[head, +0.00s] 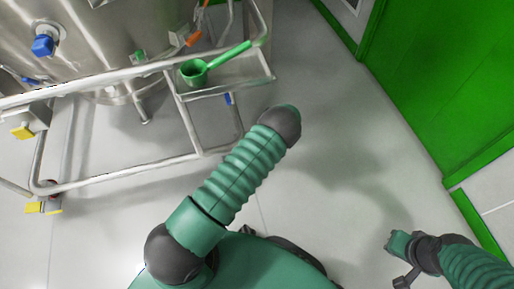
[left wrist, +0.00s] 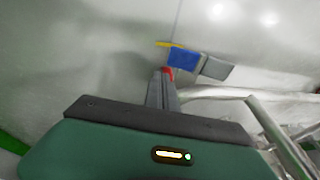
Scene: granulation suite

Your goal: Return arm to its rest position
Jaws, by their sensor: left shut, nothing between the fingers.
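My left arm (head: 240,175) rises from the bottom of the head view in green ribbed sleeve and ends at a dark rounded joint beside the metal frame. Its gripper is not visible in the head view. In the left wrist view the left gripper (left wrist: 161,88) shows as dark fingers close together, shut and empty. Behind the fingertips are a blue part (left wrist: 184,58), a grey part and a small red part. My right gripper (head: 399,258) is at the lower right of the head view, above the floor; its jaw opening is unclear.
A steel vessel (head: 110,40) with pipe framing (head: 115,172) stands at the left. A green scoop (head: 196,72) lies on its side tray (head: 232,89). A green door (head: 445,75) is at the right. The grey floor (head: 345,140) between is clear.

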